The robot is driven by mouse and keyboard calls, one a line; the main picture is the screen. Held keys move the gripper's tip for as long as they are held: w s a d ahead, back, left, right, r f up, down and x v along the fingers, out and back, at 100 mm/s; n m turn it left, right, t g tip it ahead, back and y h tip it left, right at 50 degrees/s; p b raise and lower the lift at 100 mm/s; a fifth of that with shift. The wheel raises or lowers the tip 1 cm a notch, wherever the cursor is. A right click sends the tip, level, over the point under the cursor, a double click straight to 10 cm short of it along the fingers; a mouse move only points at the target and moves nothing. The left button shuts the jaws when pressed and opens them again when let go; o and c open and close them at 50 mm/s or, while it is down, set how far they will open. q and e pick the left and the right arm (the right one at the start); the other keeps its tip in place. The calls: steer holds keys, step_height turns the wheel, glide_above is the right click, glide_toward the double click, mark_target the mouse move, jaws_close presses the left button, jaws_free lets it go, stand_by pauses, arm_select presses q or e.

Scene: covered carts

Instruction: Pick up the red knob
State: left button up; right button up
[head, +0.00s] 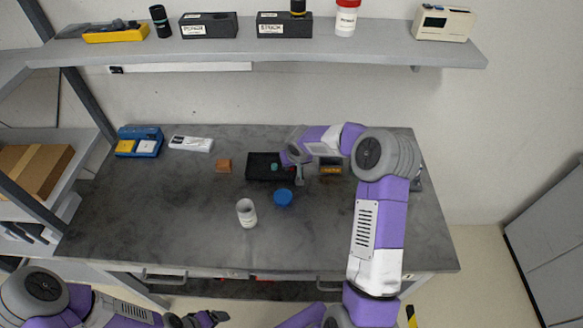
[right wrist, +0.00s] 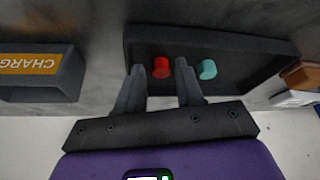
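The red knob (right wrist: 161,67) stands in a shallow black tray, beside a teal knob (right wrist: 207,69). My right gripper (right wrist: 160,74) is open, with one fingertip to each side of the red knob in the right wrist view. I cannot tell whether the fingers touch it. In the head view the black tray (head: 258,161) sits mid-table with the teal knob (head: 274,167) in it. My right arm and gripper (head: 299,178) cover its right end, hiding the red knob. My left gripper (head: 212,318) is low at the bottom edge, clear of the table; its opening is unclear.
On the table (head: 150,215) are a blue round object (head: 283,197), a white cup (head: 246,213), a small brown block (head: 223,166) and a dark box with an orange label (right wrist: 38,70) beside my right gripper. A shelf (head: 380,50) runs above the back. The left tabletop is mostly free.

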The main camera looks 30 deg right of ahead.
steer(key=shift+w+f, duration=0.1)
steer(key=shift+f, duration=0.1)
jaws_close()
